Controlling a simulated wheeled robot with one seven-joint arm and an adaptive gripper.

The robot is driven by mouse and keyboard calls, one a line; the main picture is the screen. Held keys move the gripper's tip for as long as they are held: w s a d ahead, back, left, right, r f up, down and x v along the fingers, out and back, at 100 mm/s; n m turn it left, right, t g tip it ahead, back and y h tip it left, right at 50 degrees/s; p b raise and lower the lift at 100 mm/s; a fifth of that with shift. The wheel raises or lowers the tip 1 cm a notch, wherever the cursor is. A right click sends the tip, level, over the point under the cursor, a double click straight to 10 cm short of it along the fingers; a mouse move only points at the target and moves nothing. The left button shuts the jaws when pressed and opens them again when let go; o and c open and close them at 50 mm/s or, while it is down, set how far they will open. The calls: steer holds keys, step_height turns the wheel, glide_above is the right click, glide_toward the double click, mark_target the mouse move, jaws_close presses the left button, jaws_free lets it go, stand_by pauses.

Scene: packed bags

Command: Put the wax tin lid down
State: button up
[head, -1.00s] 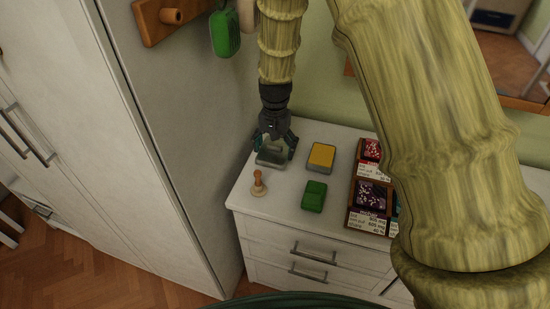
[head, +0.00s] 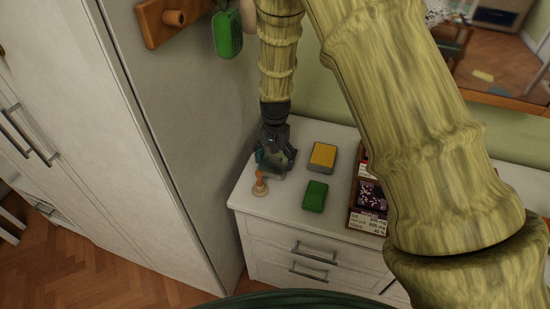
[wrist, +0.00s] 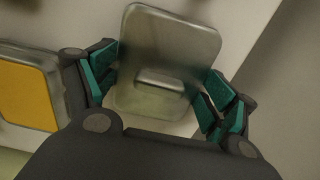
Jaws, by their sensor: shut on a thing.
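The wax tin lid (wrist: 165,62) is a grey metal rectangle with rounded corners, held between the teal-padded fingers of my gripper (wrist: 160,95). In the head view my gripper (head: 273,160) points down over the left end of the white dresser top, shut on the lid (head: 273,173). I cannot tell whether the lid touches the dresser top. A metal tin with yellow wax (head: 322,157) stands to the right of my gripper, and its edge also shows at the left of the wrist view (wrist: 28,92).
A wooden-handled stamp (head: 260,184) stands just in front of my gripper. A green box (head: 315,196) lies front right. A rack of packets (head: 368,205) stands further right on the dresser (head: 290,211). A tall white cabinet (head: 165,130) is close on the left. A green item (head: 227,34) hangs from the wooden rail.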

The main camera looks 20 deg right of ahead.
mark_target(275, 156)
steer(key=o, duration=0.9)
steer(key=shift+w+f, duration=0.1)
steer(key=shift+f, duration=0.05)
steer(key=shift+c, duration=0.2)
step_height(275, 156, up, 12)
steer(key=b, duration=0.2)
steer(key=shift+r, duration=0.2)
